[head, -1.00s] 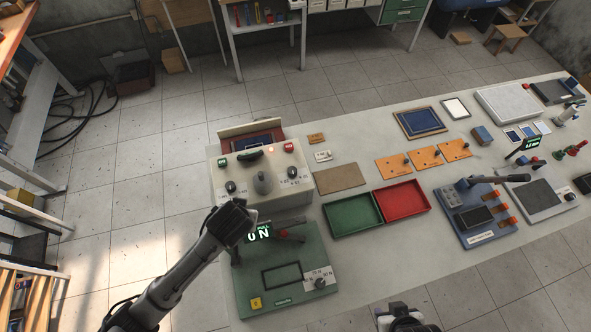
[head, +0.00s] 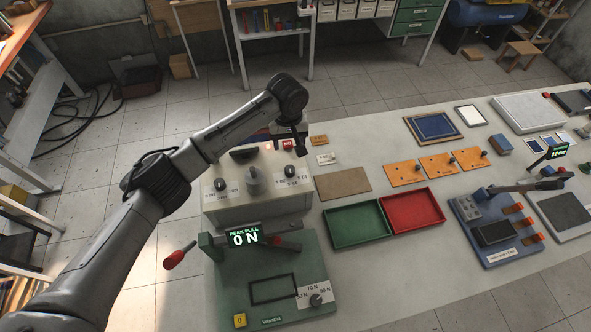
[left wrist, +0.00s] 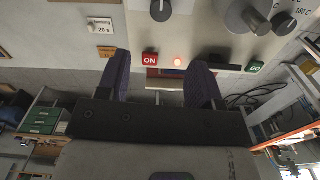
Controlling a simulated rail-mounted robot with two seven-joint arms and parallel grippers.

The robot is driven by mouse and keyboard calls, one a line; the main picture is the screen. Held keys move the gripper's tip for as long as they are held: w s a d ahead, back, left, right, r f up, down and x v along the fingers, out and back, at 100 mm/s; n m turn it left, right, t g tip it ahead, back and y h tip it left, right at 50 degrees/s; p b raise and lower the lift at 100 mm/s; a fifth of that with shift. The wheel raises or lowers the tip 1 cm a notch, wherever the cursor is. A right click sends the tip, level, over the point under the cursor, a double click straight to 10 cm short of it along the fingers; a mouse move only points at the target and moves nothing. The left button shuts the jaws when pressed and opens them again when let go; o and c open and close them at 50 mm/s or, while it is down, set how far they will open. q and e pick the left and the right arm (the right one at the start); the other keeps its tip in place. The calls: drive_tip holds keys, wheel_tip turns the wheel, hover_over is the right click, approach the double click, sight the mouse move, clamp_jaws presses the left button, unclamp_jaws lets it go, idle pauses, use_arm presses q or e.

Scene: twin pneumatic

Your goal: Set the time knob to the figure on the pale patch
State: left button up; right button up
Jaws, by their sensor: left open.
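The time knob (head: 290,171) is the dark right-hand knob on the front of the pale press box (head: 250,211). It also shows at the top edge of the left wrist view (left wrist: 160,10), partly cut off, so its pointer setting cannot be read. The pale patch (head: 326,159) lies on the bench right of the box; in the left wrist view (left wrist: 102,26) its figure looks like 30 s. My right gripper is out of view.
A second dark knob (head: 220,184) and a grey one (head: 254,180) are left of the time knob. A green pull tester (head: 293,258) stands in front. Green (head: 357,226) and red (head: 412,208) trays and a brown board (head: 343,183) lie right of the box.

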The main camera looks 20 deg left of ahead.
sight(290, 168)
use_arm(q)
wheel_tip(290, 168, down, 13)
drive_tip(key=shift+f+p, duration=0.15)
drive_tip(key=shift+p, duration=0.25)
drive_tip(key=shift+c, duration=0.2)
drive_tip(key=c, duration=0.9)
